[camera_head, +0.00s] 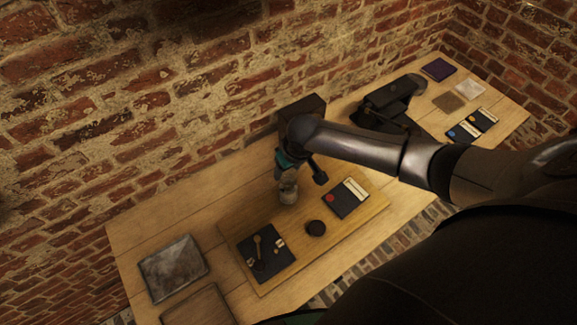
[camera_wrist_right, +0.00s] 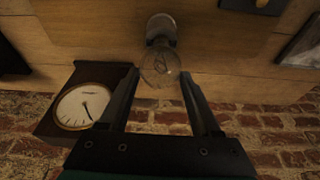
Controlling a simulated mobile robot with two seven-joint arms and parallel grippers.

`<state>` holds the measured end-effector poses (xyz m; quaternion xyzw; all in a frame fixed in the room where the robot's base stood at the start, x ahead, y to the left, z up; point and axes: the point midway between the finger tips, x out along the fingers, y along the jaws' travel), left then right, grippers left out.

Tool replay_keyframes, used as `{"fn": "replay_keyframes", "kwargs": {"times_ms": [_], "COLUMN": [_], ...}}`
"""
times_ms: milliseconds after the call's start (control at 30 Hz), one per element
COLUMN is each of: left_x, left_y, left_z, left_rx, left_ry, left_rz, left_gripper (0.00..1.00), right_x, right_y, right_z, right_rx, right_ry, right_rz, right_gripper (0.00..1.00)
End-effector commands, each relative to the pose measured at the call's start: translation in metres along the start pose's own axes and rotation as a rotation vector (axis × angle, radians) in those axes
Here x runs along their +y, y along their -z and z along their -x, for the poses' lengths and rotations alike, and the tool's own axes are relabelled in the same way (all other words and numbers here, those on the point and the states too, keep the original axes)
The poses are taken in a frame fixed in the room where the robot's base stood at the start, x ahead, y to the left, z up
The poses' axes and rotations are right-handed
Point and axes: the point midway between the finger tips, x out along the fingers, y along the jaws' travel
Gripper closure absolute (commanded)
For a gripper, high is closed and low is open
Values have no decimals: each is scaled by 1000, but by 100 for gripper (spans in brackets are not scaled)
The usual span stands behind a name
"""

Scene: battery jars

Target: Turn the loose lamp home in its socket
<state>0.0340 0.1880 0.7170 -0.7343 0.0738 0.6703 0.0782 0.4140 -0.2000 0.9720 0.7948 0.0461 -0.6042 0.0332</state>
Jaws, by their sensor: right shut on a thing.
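The lamp is a clear glass bulb (camera_wrist_right: 160,66) in the right wrist view, standing in a pale round socket (camera_wrist_right: 161,27). My right gripper (camera_wrist_right: 161,84) has one dark finger on each side of the glass and is shut on the lamp. In the head view, my right gripper (camera_head: 289,170) reaches down over the pale socket (camera_head: 288,194) on the wooden board (camera_head: 235,222). The glass is mostly hidden there by the gripper. How far the lamp sits in the socket cannot be told. My left gripper is not in view.
A clock (camera_wrist_right: 92,98) stands by the brick wall. A black device (camera_head: 390,98) and several small panels lie at right. A grey slab (camera_head: 172,268) lies at left.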

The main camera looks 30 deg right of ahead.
Motion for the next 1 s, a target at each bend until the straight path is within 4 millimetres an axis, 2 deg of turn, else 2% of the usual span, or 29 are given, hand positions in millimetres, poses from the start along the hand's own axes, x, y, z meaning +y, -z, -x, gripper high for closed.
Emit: {"fn": "replay_keyframes", "kwargs": {"times_ms": [700, 833, 1000], "left_x": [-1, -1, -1], "left_y": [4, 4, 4], "left_z": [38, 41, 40], "left_rx": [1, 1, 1], "left_ry": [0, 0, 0], "left_rz": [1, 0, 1], "left_gripper": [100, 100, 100], "right_x": [-1, -1, 0], "right_y": [-1, -1, -1], "right_z": [2, 1, 0], "right_rx": [-2, -2, 0], "right_ry": [-106, -130, -136], "right_rz": [-385, -469, -488], "right_gripper": [100, 100, 100]}}
